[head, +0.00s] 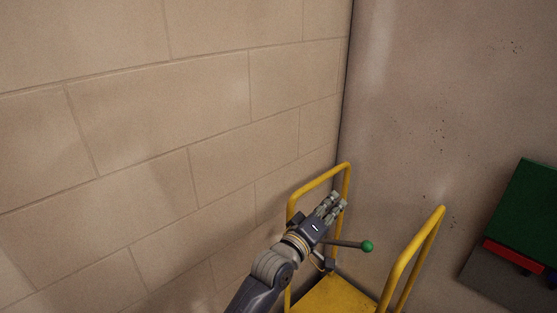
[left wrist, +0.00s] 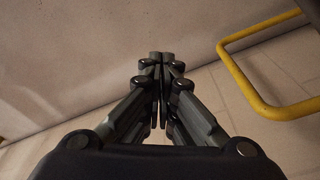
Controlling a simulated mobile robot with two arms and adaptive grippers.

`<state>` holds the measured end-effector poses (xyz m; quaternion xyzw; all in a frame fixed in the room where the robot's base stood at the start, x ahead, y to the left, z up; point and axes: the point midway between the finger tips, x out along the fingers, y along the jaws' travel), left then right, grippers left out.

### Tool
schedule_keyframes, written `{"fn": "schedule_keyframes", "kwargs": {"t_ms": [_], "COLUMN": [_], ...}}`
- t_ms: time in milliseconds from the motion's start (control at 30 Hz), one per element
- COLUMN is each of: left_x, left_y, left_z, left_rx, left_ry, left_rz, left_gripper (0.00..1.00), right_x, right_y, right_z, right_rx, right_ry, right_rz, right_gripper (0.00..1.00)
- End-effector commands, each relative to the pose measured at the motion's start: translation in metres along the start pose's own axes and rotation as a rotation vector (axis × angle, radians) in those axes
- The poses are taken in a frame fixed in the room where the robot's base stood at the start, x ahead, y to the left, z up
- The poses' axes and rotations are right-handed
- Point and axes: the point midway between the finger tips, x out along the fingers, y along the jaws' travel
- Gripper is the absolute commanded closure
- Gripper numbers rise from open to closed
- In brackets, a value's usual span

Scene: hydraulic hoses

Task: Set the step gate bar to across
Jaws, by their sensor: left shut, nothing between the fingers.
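The step gate bar (head: 346,243) is a thin grey rod with a green ball (head: 367,246) on its end, in the head view. It reaches from near the left yellow rail into the gap between the two rails; the ball end stands apart from the right rail. My left gripper (head: 337,204) is shut and empty, above the bar and in front of the left rail. My forearm and gripper hide part of the left rail, and the bar's inner end is partly hidden. In the left wrist view the closed fingers (left wrist: 161,60) show, but the bar does not. My right gripper is not in view.
The yellow steps have a left rail (head: 318,182), a right rail (head: 425,236) and a yellow platform (head: 335,297). The left rail also shows in the left wrist view (left wrist: 240,82). A block wall (head: 150,110) stands close on the left. A green panel (head: 530,215) is at the right.

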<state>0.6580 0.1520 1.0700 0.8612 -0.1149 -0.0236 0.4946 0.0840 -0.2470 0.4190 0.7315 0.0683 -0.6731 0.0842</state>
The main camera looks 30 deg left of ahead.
Motion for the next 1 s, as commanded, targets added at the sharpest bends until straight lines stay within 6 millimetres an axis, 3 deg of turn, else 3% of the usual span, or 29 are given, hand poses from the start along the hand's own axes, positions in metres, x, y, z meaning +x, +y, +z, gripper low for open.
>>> {"fn": "schedule_keyframes", "kwargs": {"t_ms": [33, 200, 500, 700, 1000], "left_x": [-0.003, -0.01, -0.021, -0.026, -0.03], "left_y": [-0.009, -0.024, -0.06, -0.085, -0.106], "left_z": [0.019, 0.067, 0.146, 0.18, 0.205], "left_rx": [0.041, 0.201, 0.466, 0.601, 0.714], "left_ry": [-0.004, -0.003, -0.003, -0.001, 0.0], "left_rz": [0.005, 0.029, 0.068, 0.088, 0.105], "left_gripper": [1.0, 1.0, 1.0, 1.0, 1.0], "right_x": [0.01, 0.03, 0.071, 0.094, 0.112], "right_y": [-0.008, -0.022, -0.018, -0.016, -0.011], "right_z": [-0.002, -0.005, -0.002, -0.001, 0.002], "right_rx": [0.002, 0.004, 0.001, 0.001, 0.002], "right_ry": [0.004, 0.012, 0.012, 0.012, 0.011], "right_rz": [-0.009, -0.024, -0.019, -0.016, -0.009], "right_gripper": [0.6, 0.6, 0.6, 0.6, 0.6]}}
